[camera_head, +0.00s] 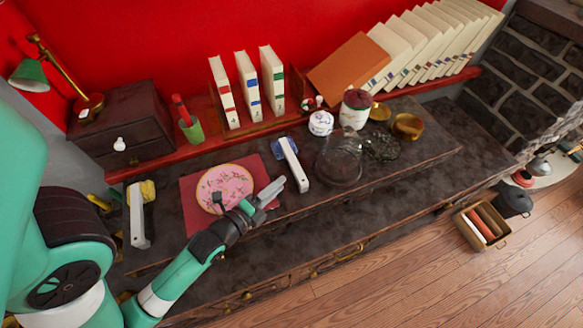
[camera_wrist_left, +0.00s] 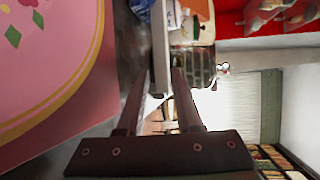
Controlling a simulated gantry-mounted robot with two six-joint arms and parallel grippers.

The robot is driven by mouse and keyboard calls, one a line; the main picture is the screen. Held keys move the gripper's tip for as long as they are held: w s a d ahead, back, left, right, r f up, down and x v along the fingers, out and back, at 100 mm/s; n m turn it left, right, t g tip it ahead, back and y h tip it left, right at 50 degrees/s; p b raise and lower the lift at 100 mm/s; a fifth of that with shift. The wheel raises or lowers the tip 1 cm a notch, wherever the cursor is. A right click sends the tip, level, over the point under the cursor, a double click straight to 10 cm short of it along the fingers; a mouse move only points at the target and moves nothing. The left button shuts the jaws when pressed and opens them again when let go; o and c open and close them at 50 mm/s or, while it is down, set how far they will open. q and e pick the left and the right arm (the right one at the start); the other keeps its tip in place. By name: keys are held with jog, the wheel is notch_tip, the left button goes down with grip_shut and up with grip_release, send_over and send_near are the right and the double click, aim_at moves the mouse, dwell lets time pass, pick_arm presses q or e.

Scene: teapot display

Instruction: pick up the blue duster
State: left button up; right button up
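The blue duster (camera_head: 293,165) lies on the dark stone counter, its blue head toward the wall and its pale handle toward the front. In the left wrist view its handle (camera_wrist_left: 160,45) shows beyond my fingers, with a bit of the blue head (camera_wrist_left: 142,8) at the top edge. My left gripper (camera_head: 268,195) is open, near the front end of the handle and just left of it. Its two dark fingers (camera_wrist_left: 156,100) stand apart in the wrist view; contact with the handle cannot be told. My right gripper is not in view.
A pink flowered plate (camera_head: 225,188) lies on a red mat left of the duster. A glass dome (camera_head: 340,160) stands close on the right. A second duster (camera_head: 138,215) with a yellow head lies at the left. A white jar (camera_head: 321,123) stands behind.

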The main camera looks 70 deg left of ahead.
aim_at(303, 170)
pick_arm(q)
jog(key=shift+a, duration=0.15)
jog(key=shift+w+a+r, duration=0.1)
jog(key=shift+w, duration=0.15)
jog(key=b+x, duration=0.1)
jog(key=x, duration=0.5)
jog(key=shift+w+a, duration=0.1)
jog(key=shift+w+a+b, duration=0.1)
jog(key=shift+w+b, duration=0.1)
jog(key=shift+b, duration=0.2)
jog(key=b+x, duration=0.1)
jog(key=x, duration=0.3)
jog(key=shift+w+a+b, duration=0.15)
jog(key=shift+w+b, duration=0.2)
jog(key=shift+b, duration=0.05)
grip_shut()
